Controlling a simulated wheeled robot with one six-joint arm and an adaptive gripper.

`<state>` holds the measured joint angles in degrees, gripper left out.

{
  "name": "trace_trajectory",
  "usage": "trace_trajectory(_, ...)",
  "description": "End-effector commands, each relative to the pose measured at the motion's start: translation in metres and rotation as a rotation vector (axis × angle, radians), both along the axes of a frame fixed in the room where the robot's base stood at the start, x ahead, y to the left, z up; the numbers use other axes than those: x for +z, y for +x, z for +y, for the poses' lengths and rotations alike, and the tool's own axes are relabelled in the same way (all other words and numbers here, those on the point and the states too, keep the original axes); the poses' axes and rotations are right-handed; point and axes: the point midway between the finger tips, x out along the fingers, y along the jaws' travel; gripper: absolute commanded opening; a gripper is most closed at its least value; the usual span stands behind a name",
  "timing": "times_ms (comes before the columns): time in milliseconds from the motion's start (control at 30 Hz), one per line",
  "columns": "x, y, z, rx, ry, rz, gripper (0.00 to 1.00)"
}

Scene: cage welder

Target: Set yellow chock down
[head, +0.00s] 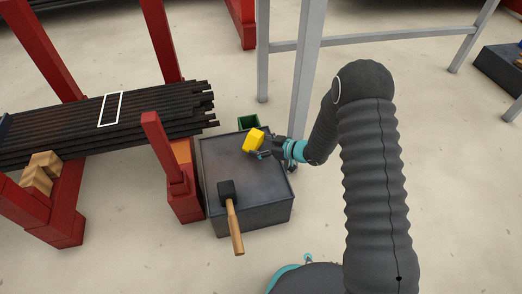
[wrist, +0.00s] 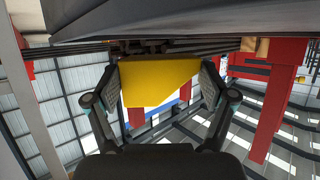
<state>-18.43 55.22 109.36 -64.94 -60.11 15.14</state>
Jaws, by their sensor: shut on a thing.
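The yellow chock (head: 253,139) is at the far part of the dark metal block (head: 240,165) in the head view. My gripper (head: 262,151) reaches in from the right and is shut on it. In the wrist view the yellow chock (wrist: 158,82) sits between both fingers of my gripper (wrist: 163,88), with a slanted edge at its right. The dark surface (wrist: 190,18) fills the top of that view, with a narrow gap in the picture between it and the chock. I cannot tell whether the chock touches the block.
A hammer (head: 231,215) lies at the block's front, its wooden handle overhanging. A red post (head: 165,155) and a rack of dark bars (head: 100,120) stand left. A green container (head: 248,121) is behind the block. A grey frame leg (head: 306,65) rises behind my arm.

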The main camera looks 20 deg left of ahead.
Motion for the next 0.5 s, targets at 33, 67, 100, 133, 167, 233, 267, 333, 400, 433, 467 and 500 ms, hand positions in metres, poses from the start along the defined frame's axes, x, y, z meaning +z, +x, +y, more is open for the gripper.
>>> trace_trajectory(33, -0.011, -0.001, 0.0, 0.0, -0.001, 0.004, 0.46)
trace_trajectory(67, -0.015, 0.0, 0.0, -0.001, -0.001, 0.003, 0.46)
trace_trajectory(100, -0.02, 0.0, 0.0, -0.001, -0.001, 0.002, 0.46)
trace_trajectory(133, -0.023, 0.0, 0.0, 0.0, -0.001, 0.001, 0.46)
trace_trajectory(167, -0.025, 0.0, 0.0, -0.001, 0.0, 0.001, 0.46)
trace_trajectory(233, -0.026, 0.0, 0.0, -0.001, 0.0, 0.0, 0.46)
trace_trajectory(267, -0.025, 0.0, 0.0, -0.002, 0.001, -0.001, 0.46)
trace_trajectory(333, -0.025, 0.0, 0.0, -0.001, 0.001, -0.001, 0.46)
trace_trajectory(400, -0.025, 0.0, 0.0, -0.001, 0.001, -0.001, 0.46)
trace_trajectory(433, -0.025, 0.0, 0.0, -0.001, 0.0, 0.0, 0.46)
trace_trajectory(467, -0.026, 0.0, -0.001, -0.001, 0.0, 0.0, 0.46)
trace_trajectory(500, -0.028, 0.0, 0.0, -0.001, 0.0, 0.0, 0.46)
